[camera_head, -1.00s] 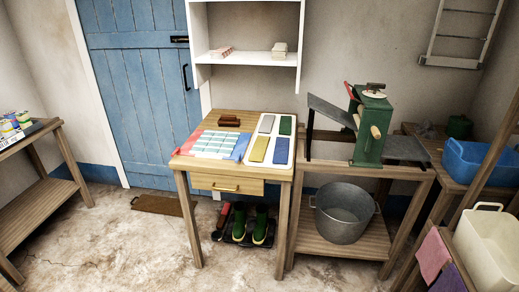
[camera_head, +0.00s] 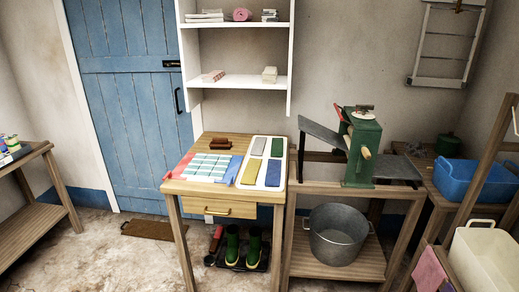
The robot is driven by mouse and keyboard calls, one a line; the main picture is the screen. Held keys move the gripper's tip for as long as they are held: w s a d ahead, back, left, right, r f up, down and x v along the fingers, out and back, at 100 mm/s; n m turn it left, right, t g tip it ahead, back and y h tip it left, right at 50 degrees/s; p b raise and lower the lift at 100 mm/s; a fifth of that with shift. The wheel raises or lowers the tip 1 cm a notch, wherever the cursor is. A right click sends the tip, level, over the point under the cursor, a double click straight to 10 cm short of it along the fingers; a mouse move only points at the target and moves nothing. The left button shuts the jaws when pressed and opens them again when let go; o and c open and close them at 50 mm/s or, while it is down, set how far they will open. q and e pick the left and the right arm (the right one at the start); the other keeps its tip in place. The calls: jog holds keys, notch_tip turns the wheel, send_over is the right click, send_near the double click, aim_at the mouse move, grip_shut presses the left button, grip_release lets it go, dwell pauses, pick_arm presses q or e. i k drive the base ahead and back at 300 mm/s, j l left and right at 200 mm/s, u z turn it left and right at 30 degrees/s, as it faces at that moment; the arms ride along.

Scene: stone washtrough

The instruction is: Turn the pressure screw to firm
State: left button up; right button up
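A green machine (camera_head: 361,150), which looks like a mangle or press, stands on a wooden stand right of centre. A round grey-and-dark piece (camera_head: 365,107) sits on its top and may be the pressure screw; its setting is too small to read. A wooden handle (camera_head: 366,153) sticks out at its front, and a red part (camera_head: 341,113) shows at its upper left. A dark sloping board (camera_head: 322,133) reaches it from the left, and a flat dark board (camera_head: 396,167) lies at its right. Neither of my grippers is in view.
A wooden table (camera_head: 181,187) with a drawer stands left of the machine, holding cloths and coloured strips. A metal tub (camera_head: 339,237) sits on the stand's lower shelf. A blue basin (camera_head: 462,180) and white tub (camera_head: 484,262) are at right. Bare floor (camera_head: 90,255) lies at front left.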

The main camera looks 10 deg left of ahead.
aim_at(364, 108)
jog(key=i+z, duration=0.25)
jog(key=i, duration=0.15)
jog(key=i+z, duration=0.25)
jog(key=i, duration=0.2)
jog(key=i+j+z, duration=0.3)
jog(key=i+j, duration=0.5)
